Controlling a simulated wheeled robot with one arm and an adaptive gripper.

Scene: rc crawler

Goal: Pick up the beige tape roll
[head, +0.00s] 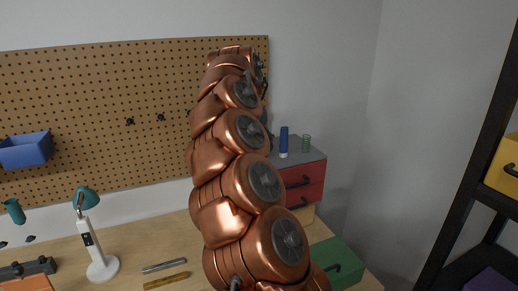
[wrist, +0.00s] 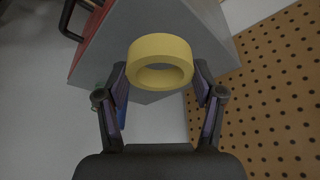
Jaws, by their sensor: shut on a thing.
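The beige tape roll (wrist: 160,46) shows yellowish in the wrist view, with its hole facing the camera. My gripper (wrist: 161,80) has one finger on each side of the roll and is shut on it near the fingertips. The grey top of the red drawer cabinet (wrist: 205,25) lies behind the roll; I cannot tell whether the roll touches it. In the head view my copper arm hides the roll and most of the gripper.
The red drawer cabinet (head: 303,180) stands at the back right of the workbench (head: 130,258). A blue and white tube (head: 283,143) and a green spring-like object (head: 306,143) stand on it. A pegboard (head: 100,100) covers the wall behind. A white lamp (head: 96,245) stands left.

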